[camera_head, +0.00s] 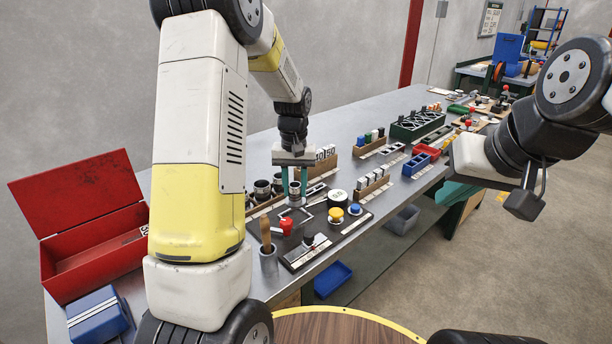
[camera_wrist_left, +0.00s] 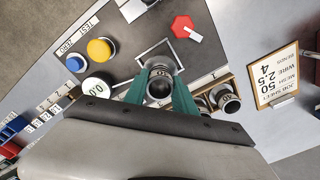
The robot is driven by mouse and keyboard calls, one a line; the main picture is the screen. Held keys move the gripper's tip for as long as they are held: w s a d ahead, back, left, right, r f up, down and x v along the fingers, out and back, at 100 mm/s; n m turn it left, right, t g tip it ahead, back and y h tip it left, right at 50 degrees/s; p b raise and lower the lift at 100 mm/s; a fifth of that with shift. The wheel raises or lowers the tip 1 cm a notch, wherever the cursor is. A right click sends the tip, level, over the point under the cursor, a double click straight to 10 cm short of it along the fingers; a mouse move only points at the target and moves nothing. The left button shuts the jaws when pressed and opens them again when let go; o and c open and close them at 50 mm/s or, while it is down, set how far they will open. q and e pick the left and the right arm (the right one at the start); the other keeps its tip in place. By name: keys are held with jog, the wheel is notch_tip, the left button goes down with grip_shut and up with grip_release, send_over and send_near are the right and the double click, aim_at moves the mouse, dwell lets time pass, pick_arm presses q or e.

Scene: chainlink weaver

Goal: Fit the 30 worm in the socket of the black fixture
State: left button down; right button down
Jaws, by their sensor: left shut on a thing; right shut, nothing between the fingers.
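My left gripper (camera_head: 294,192) points down over the dark work mat, its green fingers shut on a dark, metal-rimmed cylindrical worm (camera_wrist_left: 159,86). The marking on the worm is too small to read surely. My right gripper (camera_head: 452,193) is shut and empty, over the bench's front edge at right.
Similar worms (camera_head: 262,190) stand in a wooden rack left of my left gripper. A red knob (camera_head: 287,223), yellow button (camera_head: 336,215), blue button (camera_head: 355,209) and white round display (camera_head: 337,198) sit on the mat (camera_head: 350,233). A cup (camera_head: 268,262) with a wooden handle stands near the front edge.

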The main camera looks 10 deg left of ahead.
aim_at(295, 203)
pick_arm(q)
jog(key=shift+f, duration=2.7)
jog(key=c, duration=0.9)
grip_release()
jog(key=shift+c, duration=0.2)
jog(key=shift+r, duration=3.9)
jog(key=shift+r, duration=0.1)
